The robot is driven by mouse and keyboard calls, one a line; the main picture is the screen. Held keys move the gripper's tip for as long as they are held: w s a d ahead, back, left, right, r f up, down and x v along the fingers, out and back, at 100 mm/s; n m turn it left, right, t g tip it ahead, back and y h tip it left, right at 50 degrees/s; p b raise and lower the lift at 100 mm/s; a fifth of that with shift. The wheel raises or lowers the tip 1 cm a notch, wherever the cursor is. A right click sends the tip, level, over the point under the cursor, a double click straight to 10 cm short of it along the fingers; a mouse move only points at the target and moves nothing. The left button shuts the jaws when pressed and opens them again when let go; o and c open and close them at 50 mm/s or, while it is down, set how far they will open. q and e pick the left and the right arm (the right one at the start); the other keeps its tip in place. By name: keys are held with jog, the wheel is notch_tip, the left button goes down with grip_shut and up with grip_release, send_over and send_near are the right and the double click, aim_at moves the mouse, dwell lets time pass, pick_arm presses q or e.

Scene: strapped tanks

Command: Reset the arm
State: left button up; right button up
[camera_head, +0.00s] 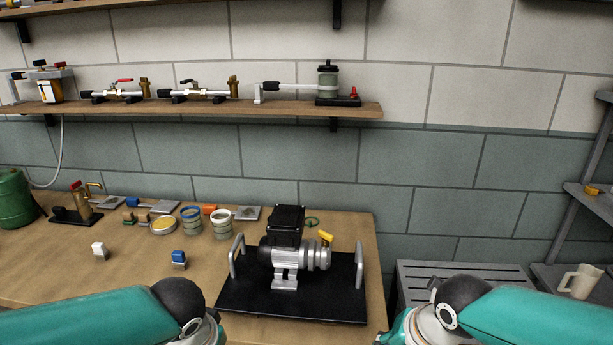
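My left arm, teal with a black joint, comes in at the lower left, in front of the wooden table (130,262). My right arm, also teal with a black joint, comes in at the lower right, in front of a grey slatted surface (462,272). Both arms run out of the bottom of the picture, and neither gripper shows. The arms are well apart from each other. A motor pump (297,254) stands on a black base plate (250,300) with metal handles, just beyond and between the arms.
Several small jars (221,224) and blocks stand at the table's back. A brass tap (84,198) and green tank (14,198) are at left. A wall shelf (215,107) carries valves. A mug (580,281) stands at right. The table's left front is mostly clear.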

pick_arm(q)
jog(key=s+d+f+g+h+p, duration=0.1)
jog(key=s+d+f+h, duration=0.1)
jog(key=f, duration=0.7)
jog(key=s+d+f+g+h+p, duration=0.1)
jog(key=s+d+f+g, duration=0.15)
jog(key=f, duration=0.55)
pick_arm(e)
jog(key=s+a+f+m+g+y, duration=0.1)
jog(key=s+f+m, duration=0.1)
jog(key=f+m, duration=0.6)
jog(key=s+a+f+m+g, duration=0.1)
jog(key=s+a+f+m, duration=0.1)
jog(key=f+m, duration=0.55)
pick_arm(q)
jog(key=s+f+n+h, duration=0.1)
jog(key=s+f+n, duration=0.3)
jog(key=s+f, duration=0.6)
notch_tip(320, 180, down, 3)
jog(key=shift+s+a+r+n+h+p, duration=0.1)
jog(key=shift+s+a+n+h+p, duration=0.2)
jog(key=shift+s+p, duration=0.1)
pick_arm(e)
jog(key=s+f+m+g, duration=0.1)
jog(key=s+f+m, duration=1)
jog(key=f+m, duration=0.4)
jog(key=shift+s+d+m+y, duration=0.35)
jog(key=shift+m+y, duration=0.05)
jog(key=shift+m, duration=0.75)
